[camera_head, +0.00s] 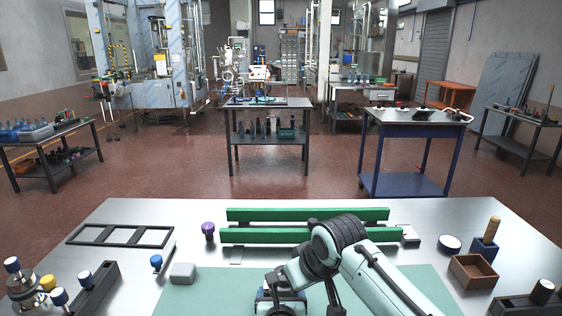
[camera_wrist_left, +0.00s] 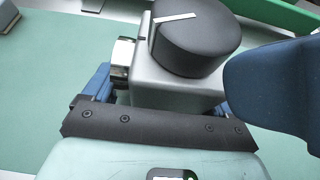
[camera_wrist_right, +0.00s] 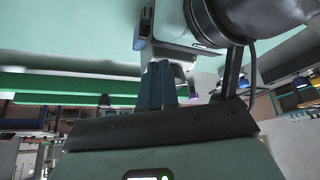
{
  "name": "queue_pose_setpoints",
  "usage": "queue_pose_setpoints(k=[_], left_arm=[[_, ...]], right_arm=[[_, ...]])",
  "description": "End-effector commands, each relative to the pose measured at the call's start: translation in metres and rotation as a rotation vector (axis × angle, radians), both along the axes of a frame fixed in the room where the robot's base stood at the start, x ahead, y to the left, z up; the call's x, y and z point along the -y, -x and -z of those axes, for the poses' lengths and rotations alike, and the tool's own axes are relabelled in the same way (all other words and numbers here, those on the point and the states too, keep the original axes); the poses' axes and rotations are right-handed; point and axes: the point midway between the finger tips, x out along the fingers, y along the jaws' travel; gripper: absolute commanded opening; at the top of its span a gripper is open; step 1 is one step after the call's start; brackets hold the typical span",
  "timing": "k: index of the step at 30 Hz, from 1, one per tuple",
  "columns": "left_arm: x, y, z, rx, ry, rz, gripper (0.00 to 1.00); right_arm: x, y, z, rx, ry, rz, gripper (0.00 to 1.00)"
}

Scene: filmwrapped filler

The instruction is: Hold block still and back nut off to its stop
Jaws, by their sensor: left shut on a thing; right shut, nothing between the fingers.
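The grey metal block (camera_wrist_left: 165,92) sits between the blue fingers of my left gripper (camera_wrist_left: 180,85) in the left wrist view. A round black knob (camera_wrist_left: 195,42) with a white line on its top sits on the block. A small silver piece (camera_wrist_left: 122,58) sticks out of the block's left side. I cannot tell for sure which part is the nut. In the head view my arm hides most of this area.
Green rails (camera_head: 306,214) run across the table behind the work mat (camera_head: 205,300). A grey block (camera_head: 183,274), a blue knob (camera_head: 156,262) and a black frame (camera_head: 120,236) lie left. A wooden box (camera_head: 473,272) and a handled blue holder (camera_head: 485,247) stand right.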

Motion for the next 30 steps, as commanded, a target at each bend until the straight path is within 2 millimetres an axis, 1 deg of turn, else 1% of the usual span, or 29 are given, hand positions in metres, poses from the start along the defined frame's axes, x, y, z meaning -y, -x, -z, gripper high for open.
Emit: queue_pose_setpoints(k=[15, 30], left_arm=[[0.001, 0.000, 0.000, -0.001, 0.000, 0.002, 0.44], [0.002, 0.001, 0.000, -0.001, 0.000, 0.004, 0.44]], right_arm=[[0.009, -0.009, 0.000, 0.001, -0.001, 0.001, 0.00], [0.012, -0.009, 0.000, 0.004, -0.001, 0.003, 0.00]])
